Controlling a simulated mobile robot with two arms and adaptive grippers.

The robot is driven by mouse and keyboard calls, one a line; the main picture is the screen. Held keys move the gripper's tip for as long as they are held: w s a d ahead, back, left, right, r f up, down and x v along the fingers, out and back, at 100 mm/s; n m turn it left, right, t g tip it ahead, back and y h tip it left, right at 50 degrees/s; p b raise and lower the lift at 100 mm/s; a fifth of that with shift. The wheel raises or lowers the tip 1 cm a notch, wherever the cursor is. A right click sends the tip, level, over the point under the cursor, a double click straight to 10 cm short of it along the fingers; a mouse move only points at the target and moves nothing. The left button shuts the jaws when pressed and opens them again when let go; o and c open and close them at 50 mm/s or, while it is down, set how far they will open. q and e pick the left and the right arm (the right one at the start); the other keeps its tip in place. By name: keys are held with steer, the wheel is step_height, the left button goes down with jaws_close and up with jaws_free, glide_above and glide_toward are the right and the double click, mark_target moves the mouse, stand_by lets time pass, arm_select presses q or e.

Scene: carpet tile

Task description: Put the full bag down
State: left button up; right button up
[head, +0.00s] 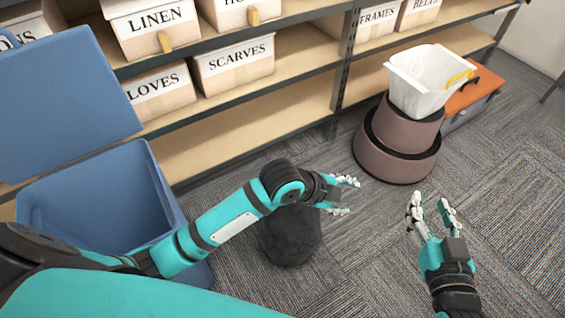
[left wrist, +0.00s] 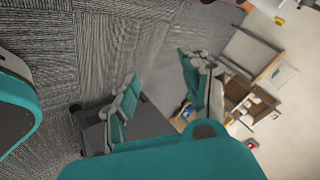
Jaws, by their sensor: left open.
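A dark, rounded full bag (head: 290,242) appears to rest on the carpet below my left arm, which hides its upper part in the head view. My left gripper (head: 346,195) is open and empty, just right of the bag's top and apart from it as far as I can tell. Its two spread fingers also show in the left wrist view (left wrist: 158,88), with nothing between them. My right gripper (head: 432,206) is open and empty over the carpet further right. The bag cannot be made out in the left wrist view.
An open blue bin (head: 165,165) stands at the left. Shelves with labelled boxes, such as the scarves box (head: 235,62), run along the back. A white basket (head: 420,85) sits on a brown round step stool (head: 395,160), near an orange-lidded box (head: 475,90). Carpet is clear at right.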

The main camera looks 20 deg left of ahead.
arm_select(q)
steer(key=s+a+r+n+t+y, duration=0.1)
steer(key=s+a+r+n+t, duration=0.1)
steer(key=a+r+n+t, duration=0.2)
steer(key=s+a+r+n+t+y, duration=0.2)
steer(key=a+r+n+t, duration=0.3)
steer(key=n, duration=0.7)
steer(key=s+a+r, duration=0.1)
steer(key=a+r, duration=0.1)
steer(key=a, duration=0.2)
steer(key=shift+a+r, duration=0.4)
